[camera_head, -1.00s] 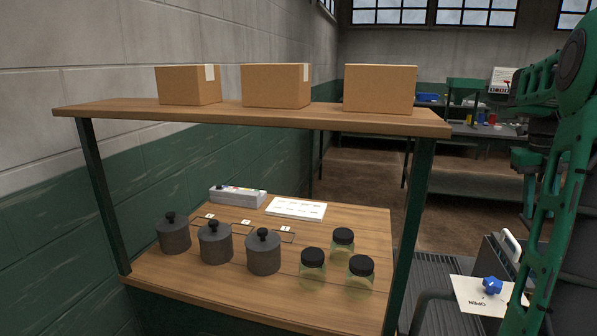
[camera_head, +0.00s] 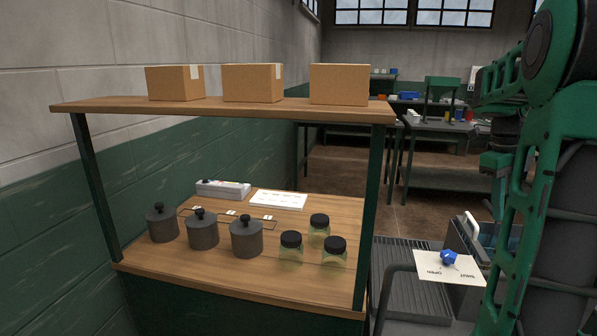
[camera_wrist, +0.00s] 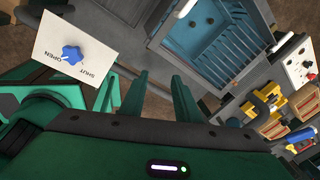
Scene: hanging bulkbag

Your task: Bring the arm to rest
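My gripper (camera_wrist: 160,76) shows in the wrist view with its two green fingers apart and nothing between them. It hangs over the grey machine area, with a blue-lined open bin (camera_wrist: 205,38) ahead of the fingertips. A white card marked OPEN and SHUT with a blue knob (camera_wrist: 72,54) lies left of the fingers, apart from them. The same knob (camera_head: 449,258) shows at the lower right of the head view. My green arm fills the right edge of that view; my fingertips cannot be made out there.
A wooden bench (camera_head: 180,265) holds three grey lidded pots (camera_head: 203,233), three black-capped jars (camera_head: 291,248) and a white sheet (camera_head: 279,199). Cardboard boxes (camera_head: 252,83) stand on its upper shelf (camera_head: 330,113). Yellow and blue tools (camera_wrist: 270,108) lie right of my gripper. Brown floor (camera_head: 345,190) is open behind.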

